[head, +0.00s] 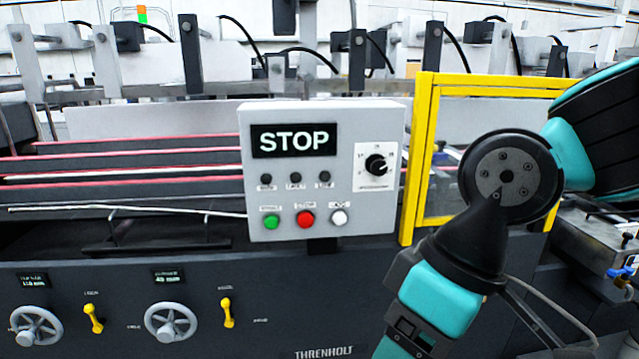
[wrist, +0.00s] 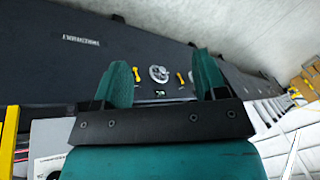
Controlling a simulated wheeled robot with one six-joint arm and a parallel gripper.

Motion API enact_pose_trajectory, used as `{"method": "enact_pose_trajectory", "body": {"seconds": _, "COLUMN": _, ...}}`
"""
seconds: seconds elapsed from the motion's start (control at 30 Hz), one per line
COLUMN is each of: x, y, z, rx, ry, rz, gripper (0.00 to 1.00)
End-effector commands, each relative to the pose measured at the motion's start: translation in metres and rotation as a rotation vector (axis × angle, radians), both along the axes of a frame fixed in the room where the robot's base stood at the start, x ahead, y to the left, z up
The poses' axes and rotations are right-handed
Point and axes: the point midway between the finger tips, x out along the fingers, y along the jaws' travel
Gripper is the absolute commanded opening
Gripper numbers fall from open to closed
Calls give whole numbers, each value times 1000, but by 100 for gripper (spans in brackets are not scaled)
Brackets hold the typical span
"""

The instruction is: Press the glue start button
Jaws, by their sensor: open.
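A light grey control box (head: 325,222) stands at the front of the machine, with a black display reading STOP (head: 294,140). Its bottom row has a green button (head: 271,222), a red button (head: 305,218) and a white button (head: 339,217); their small labels are too blurred to tell which is the glue start. A black knob (head: 376,164) sits at its right. In the wrist view my gripper (wrist: 162,75) is open with nothing between its teal fingers. My wrist is right of and below the box in the head view, where the fingertips do not show. Nothing touches the buttons.
A yellow guard frame (head: 412,160) stands right of the box, close to my arm. Handwheels (head: 171,321) and yellow levers (head: 228,312) stick out from the dark machine front (head: 290,290) below. The space before the buttons looks clear.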

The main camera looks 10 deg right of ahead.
Motion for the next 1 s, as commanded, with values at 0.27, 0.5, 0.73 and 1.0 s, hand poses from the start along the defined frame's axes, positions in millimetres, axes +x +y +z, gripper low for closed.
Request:
{"method": "enact_pose_trajectory", "body": {"seconds": 0.27, "x": 0, "y": 0, "z": 0, "rx": 0, "ry": 0, "rz": 0, "gripper": 66}}
{"method": "enact_pose_trajectory", "body": {"seconds": 0.5, "x": 0, "y": 0, "z": 0, "rx": 0, "ry": 0, "rz": 0, "gripper": 43}}
{"method": "enact_pose_trajectory", "body": {"seconds": 0.73, "x": 0, "y": 0, "z": 0, "rx": 0, "ry": 0, "rz": 0, "gripper": 0}}
{"method": "enact_pose_trajectory", "body": {"seconds": 1.0, "x": 0, "y": 0, "z": 0, "rx": 0, "ry": 0, "rz": 0, "gripper": 0}}
